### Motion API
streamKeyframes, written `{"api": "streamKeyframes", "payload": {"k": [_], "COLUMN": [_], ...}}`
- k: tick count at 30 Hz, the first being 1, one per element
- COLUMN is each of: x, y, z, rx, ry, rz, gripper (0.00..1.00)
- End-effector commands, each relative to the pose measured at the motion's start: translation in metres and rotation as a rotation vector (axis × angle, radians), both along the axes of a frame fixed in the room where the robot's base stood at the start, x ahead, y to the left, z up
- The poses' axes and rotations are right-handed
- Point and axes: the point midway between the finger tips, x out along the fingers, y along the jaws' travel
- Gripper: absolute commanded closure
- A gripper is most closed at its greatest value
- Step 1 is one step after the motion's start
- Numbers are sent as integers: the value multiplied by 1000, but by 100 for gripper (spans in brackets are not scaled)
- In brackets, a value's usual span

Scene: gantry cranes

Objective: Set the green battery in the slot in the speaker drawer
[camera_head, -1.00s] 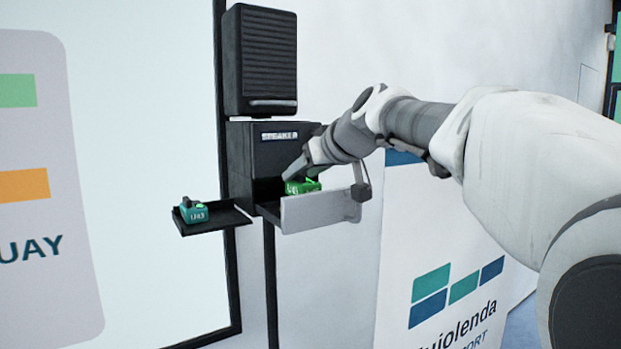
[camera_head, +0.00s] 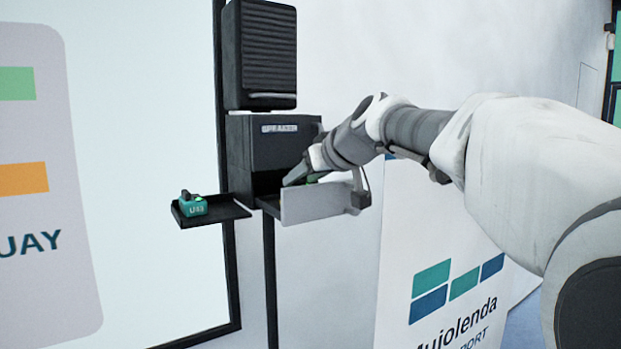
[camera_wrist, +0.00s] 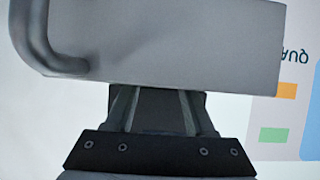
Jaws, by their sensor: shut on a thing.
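The speaker drawer (camera_head: 310,204) is pulled open from the black box below the speaker, its light grey front facing outward. My gripper (camera_head: 297,180) reaches down behind that front and is shut on the green battery (camera_head: 316,177). Only a thin strip of the battery shows above the drawer front, so I cannot tell whether it sits in the slot. The slot is hidden. In the wrist view my fingers (camera_wrist: 160,108) pass behind the drawer's grey front (camera_wrist: 190,45), and the battery is hidden there.
A teal battery (camera_head: 194,208) marked U43 stands on a small black side shelf (camera_head: 228,211) left of the drawer. The speaker (camera_head: 262,55) hangs above the box (camera_head: 270,150). The drawer's handle (camera_head: 361,193) sticks out on the right. A printed banner (camera_head: 440,240) stands below my arm.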

Motion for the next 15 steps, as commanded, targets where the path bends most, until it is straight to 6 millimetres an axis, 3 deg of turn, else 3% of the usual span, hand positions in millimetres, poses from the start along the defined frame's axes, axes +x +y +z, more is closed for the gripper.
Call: {"api": "streamKeyframes", "payload": {"k": [1,5,15], "x": [0,0,0], "y": [0,0,0], "z": [1,1,2], "rx": [0,0,0], "ry": [0,0,0], "rz": [0,0,0], "gripper": [40,17,16]}}
